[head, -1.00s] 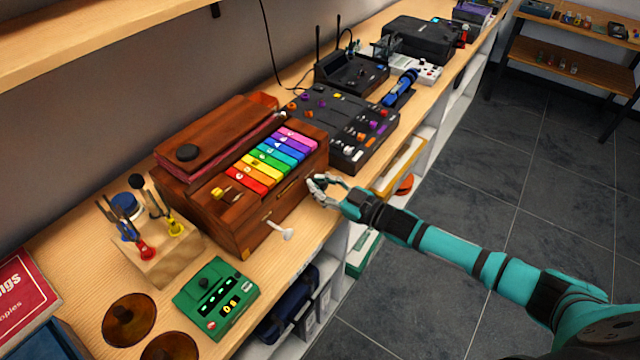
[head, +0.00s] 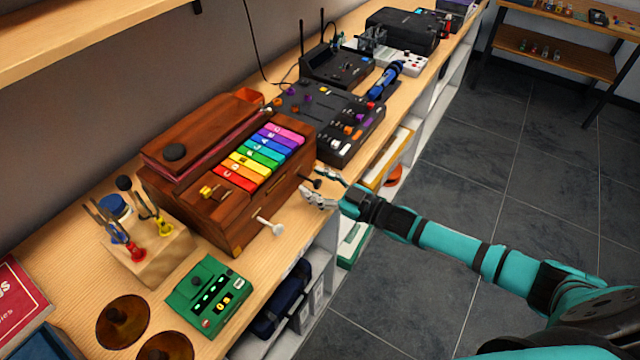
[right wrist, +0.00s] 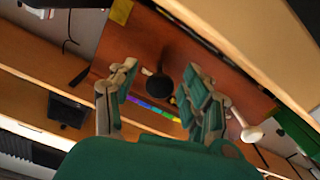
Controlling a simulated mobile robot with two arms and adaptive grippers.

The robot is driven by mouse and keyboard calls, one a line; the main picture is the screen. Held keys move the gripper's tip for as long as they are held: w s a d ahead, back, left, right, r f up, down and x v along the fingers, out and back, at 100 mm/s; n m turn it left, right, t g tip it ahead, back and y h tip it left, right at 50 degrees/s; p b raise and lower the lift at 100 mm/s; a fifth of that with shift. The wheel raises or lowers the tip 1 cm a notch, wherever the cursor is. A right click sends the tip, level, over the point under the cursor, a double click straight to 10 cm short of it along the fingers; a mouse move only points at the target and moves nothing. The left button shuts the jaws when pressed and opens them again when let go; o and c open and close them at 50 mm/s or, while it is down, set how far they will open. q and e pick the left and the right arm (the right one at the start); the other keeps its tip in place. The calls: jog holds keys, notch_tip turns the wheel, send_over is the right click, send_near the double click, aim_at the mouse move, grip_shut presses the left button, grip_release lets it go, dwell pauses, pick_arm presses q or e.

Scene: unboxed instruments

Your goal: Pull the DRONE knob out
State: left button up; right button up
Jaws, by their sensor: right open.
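The wooden keyboard box (head: 215,222) with rainbow keys stands on the bench in the head view. A dark round knob (head: 316,183) sticks out from its front near the right end. It also shows in the right wrist view (right wrist: 160,86), between my fingers. A white knob (head: 270,227) stands out on a stem further left on the same front, and it shows in the right wrist view (right wrist: 250,134). I cannot read which is labelled DRONE. My right gripper (head: 318,187) is open, its fingers around the dark knob with gaps visible. My left gripper is out of view.
A green device (head: 208,296) and a wooden block with tuning forks (head: 150,262) stand left of the box. A black mixer (head: 330,120) stands behind to the right. Shelves (head: 330,275) lie below the bench edge; the floor at right is clear.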

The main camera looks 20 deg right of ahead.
jog(key=v, duration=1.2)
jog(key=shift+d, duration=0.1)
jog(key=s+d+f+m+g+h, duration=0.1)
jog(key=d+f+m+h, duration=0.15)
jog(key=f, duration=0.65)
jog(key=s+d+f+m+h, duration=0.15)
jog(key=d+f+h, duration=0.25)
jog(key=f, duration=0.5)
jog(key=s+d+f+m+g+h, duration=0.1)
jog(key=s+f+g+h, duration=0.1)
jog(key=s+f, duration=0.45)
jog(key=s+f+m+g+h, duration=0.1)
jog(key=s+f+g+h, duration=0.15)
jog(key=f, duration=0.75)
jog(key=s+a+f+g, duration=0.2)
jog(key=s+a+f, duration=0.1)
jog(key=s, duration=0.6)
jog(key=s+a+f+m+g, duration=0.1)
jog(key=s+a+f+g, duration=0.2)
jog(key=s+f, duration=0.3)
jog(key=s+a+f+m+g, duration=0.1)
jog(key=s+f, duration=0.4)
jog(key=s, duration=0.9)
jog(key=a+g, duration=0.1)
jog(key=a, duration=0.1)
jog(key=shift+a+f+g, duration=0.25)
jog(key=shift+a+g, duration=0.05)
jog(key=shift+g, duration=0.05)
